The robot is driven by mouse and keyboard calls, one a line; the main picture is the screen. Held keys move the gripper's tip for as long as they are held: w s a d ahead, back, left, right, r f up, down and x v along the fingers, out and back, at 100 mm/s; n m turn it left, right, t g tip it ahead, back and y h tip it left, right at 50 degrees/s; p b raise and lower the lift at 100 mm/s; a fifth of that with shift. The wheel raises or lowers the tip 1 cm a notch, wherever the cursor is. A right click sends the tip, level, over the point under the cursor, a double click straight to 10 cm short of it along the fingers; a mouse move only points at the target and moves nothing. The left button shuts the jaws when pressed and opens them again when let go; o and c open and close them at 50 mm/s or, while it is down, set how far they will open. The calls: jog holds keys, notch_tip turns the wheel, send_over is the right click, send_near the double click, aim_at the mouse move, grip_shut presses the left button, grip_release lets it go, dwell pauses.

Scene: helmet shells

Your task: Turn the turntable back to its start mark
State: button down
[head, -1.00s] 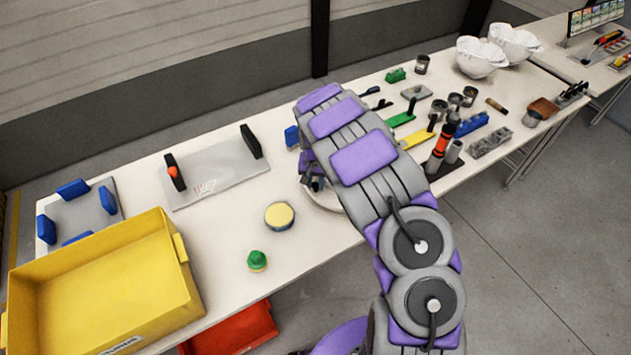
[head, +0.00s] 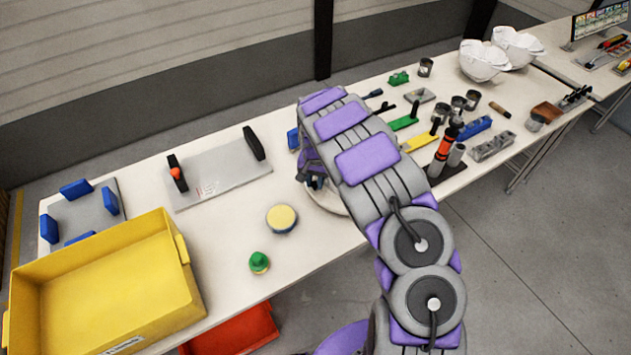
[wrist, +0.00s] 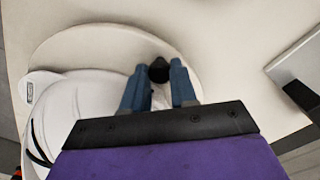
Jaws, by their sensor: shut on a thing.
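The turntable (wrist: 95,48) is a round off-white disc in the wrist view. In the head view only a slice of the turntable (head: 330,200) shows past my arm. A black upright knob (wrist: 159,68) stands near its rim. My gripper (wrist: 160,74) has its blue fingers on either side of the knob and is shut on it. In the head view my gripper (head: 316,182) is small and partly covered by the arm. A white shell with dark slots (wrist: 75,108) lies on the disc, left of the fingers. A pale tab with a small dark mark (wrist: 36,86) shows at the disc's left edge.
A grey plate with black uprights (head: 218,172) lies left of the turntable. A yellow-topped round tin (head: 281,218) and green knob (head: 259,262) are nearer. A yellow bin (head: 100,280) stands front left. Tools and cans crowd the right; white helmet shells (head: 484,60) stand farther back.

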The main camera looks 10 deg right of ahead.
jog(key=c, duration=0.9)
grip_release()
notch_tip(320, 180, up, 17)
jog(key=p, duration=0.2)
jog(key=shift+r+p, duration=0.15)
jog(key=shift+p, duration=0.2)
